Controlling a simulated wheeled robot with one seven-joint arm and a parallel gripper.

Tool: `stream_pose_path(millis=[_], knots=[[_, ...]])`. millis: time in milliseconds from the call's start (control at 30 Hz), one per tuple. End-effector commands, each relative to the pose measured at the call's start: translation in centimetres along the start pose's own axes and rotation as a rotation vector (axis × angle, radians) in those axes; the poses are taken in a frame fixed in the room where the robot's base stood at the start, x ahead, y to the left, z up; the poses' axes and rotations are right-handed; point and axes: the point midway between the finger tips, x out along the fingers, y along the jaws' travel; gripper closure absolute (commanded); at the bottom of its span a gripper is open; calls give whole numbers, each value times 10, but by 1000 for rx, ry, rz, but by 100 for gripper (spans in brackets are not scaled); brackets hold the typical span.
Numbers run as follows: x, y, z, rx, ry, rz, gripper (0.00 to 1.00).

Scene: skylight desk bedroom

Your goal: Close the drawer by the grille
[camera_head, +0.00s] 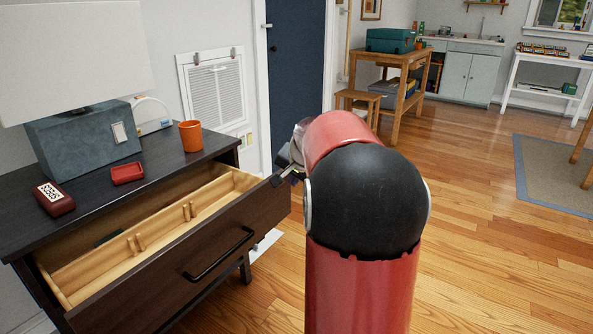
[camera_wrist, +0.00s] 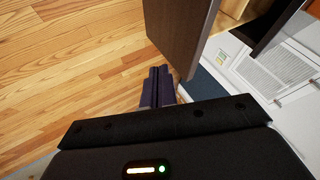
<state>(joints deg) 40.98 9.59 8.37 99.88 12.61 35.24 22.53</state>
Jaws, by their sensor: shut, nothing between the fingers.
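The drawer (camera_head: 225,262) of a dark wooden cabinet is pulled out, its dark front with a black handle (camera_head: 219,256) facing me. Its light wood inside shows dividers and a small dark item. The white wall grille (camera_head: 217,88) is behind the cabinet's right side; it also shows in the wrist view (camera_wrist: 278,70). My gripper (camera_head: 280,178) is at the drawer front's right end, partly hidden by my arm. In the wrist view the fingers (camera_wrist: 158,74) are shut and empty, close to the edge of the drawer front (camera_wrist: 180,32); I cannot tell whether they touch.
On the cabinet top (camera_head: 85,205) stand a lamp (camera_head: 80,140), an orange cup (camera_head: 190,135), a red dish (camera_head: 128,173) and a dark red box (camera_head: 53,198). A blue door (camera_head: 295,80) is behind.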

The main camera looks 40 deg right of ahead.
Motion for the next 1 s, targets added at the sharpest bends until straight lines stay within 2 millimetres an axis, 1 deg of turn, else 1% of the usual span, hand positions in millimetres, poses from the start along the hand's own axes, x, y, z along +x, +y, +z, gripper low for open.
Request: stream_pose_path(millis=[33, 67, 133, 300, 467, 833, 1000], knots=[[11, 0, 1, 0, -4, 1, 100], [17, 0, 1, 0, -3, 1, 100], [20, -13, 0, -4, -2, -2, 100], [29, -30, 0, -1, -1, -1, 100], [32, -36, 0, -1, 0, -1, 100], [33, -36, 0, -1, 0, -1, 100], [35, -41, 0, -2, -1, -1, 100]])
